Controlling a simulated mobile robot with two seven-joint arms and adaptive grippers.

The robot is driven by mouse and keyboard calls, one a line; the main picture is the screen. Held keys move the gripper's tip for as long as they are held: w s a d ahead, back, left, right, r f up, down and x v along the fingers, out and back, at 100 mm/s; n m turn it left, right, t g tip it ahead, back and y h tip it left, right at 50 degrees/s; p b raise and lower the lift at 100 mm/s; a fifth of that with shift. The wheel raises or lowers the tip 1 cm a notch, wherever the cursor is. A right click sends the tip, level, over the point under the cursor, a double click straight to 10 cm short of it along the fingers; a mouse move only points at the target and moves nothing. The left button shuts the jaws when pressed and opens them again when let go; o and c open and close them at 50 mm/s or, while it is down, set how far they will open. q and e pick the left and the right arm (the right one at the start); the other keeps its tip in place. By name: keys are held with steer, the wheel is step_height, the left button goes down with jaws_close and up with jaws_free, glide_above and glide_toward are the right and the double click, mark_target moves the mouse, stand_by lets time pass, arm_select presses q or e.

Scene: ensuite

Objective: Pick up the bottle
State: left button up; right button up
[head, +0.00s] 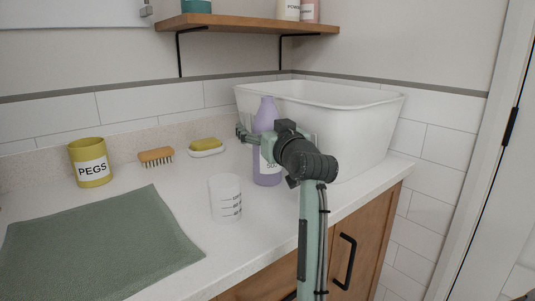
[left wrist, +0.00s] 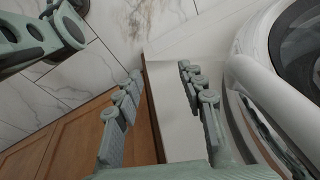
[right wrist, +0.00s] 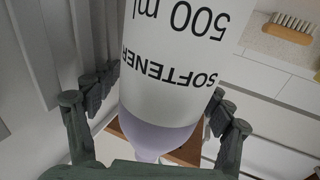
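The lavender bottle (head: 268,172) with a white label stands upright on the counter beside the white basin. In the right wrist view, the bottle (right wrist: 180,50) fills the middle, its label reading "SOFTENER 500 ml" upside down. My right gripper (right wrist: 165,88) is open, with its fingers on either side of the bottle. In the head view, my right gripper (head: 272,138) hides part of the bottle's front. I cannot tell whether the fingers touch it. My left gripper (left wrist: 160,72) is open and empty above the counter's edge, out of the head view.
A clear measuring cup (head: 226,203) stands just left of the bottle. The white basin (head: 360,125) is close on the right. A yellow sponge dish (head: 206,153), a brush (head: 156,155), a pegs pot (head: 90,165) and a green towel (head: 100,245) lie left. A shelf (head: 250,25) hangs above.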

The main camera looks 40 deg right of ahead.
jaws_close()
stand_by(0.3)
stand_by(0.6)
